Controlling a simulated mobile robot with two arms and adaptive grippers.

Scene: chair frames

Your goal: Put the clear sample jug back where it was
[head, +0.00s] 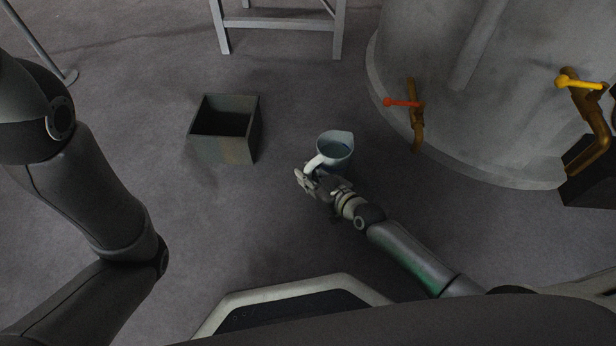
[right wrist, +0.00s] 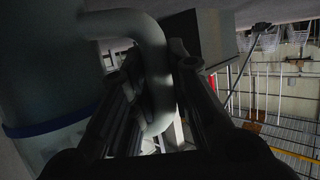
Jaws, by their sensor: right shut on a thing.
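The clear sample jug (head: 337,147) is a pale, see-through jug with a handle at its left and a blue band low on its side. My right gripper (head: 308,176) is shut on the jug's handle. In the right wrist view the curved handle (right wrist: 154,75) passes between the two fingers (right wrist: 150,110), and the jug's body fills the left side. The jug looks upright; whether it touches the floor I cannot tell. My left arm shows at the left of the head view, but its gripper is out of view.
An open dark box (head: 226,150) stands on the floor left of the jug. A large grey tank (head: 430,50) with a red-handled valve (head: 405,103) and a yellow-handled valve (head: 582,84) stands at the right. A pale metal frame (head: 282,22) stands at the back. Floor between box and jug is clear.

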